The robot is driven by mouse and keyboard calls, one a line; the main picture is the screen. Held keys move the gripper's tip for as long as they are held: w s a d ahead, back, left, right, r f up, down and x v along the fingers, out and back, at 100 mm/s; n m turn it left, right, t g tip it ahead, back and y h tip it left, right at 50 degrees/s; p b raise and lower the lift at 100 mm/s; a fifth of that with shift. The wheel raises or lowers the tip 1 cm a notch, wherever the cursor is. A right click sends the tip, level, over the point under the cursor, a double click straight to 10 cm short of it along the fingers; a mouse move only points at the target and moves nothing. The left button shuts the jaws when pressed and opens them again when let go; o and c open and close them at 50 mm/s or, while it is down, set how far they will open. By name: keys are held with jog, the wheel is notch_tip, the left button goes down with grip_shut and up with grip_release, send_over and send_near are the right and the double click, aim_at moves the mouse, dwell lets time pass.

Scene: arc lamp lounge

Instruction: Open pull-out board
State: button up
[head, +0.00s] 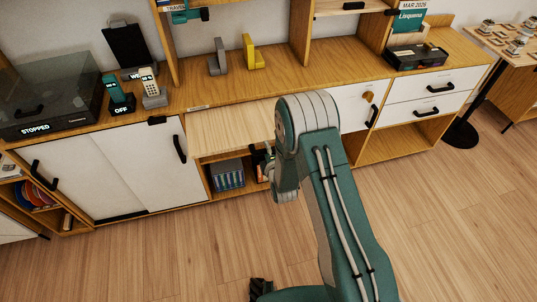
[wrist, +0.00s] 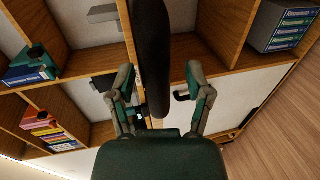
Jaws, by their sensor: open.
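The pull-out board (head: 230,128) is a pale wood panel in the middle of the sideboard in the head view, just below the top. It appears to stick out in front of the cabinet; its right end is hidden behind my arm. My gripper (wrist: 160,78) shows in the wrist view with its two fingers spread apart. A dark bar (wrist: 152,45) runs between the fingers, close to the camera; I cannot tell whether it is the board's handle or whether the fingers touch it. In the head view my gripper is mostly hidden behind my arm.
White sliding doors (head: 150,165) are left of the board, white drawers (head: 433,85) right. Binders (head: 228,175) sit in the open compartment below. A turntable (head: 50,95), phones (head: 152,88) and bookends (head: 252,52) stand on top. The wood floor (head: 180,245) in front is clear.

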jog(key=v, duration=1.1)
jog(key=shift+s, duration=0.4)
jog(key=shift+d, duration=0.1)
jog(key=d+r+m+g+h, duration=0.15)
jog(key=d+r+m, duration=0.3)
jog(key=r, duration=0.55)
jog(key=d+r+m+g+h, duration=0.1)
jog(key=d+r+m+g, duration=0.2)
jog(key=r+m, duration=0.5)
jog(key=s+d+r+m+g, duration=0.1)
jog(key=s+d+r+m, duration=0.1)
jog(key=s, duration=0.5)
jog(key=s+d+r+m+g+h, duration=0.1)
jog(key=s+d+r+m+g, duration=0.1)
jog(key=s+r, duration=0.5)
jog(key=s+d+r+m+g, duration=0.2)
jog(key=s+r+m, duration=0.2)
jog(key=s, duration=0.5)
jog(key=shift+r+m+h, duration=0.35)
jog(key=shift+r, duration=0.2)
jog(key=shift+w, duration=0.1)
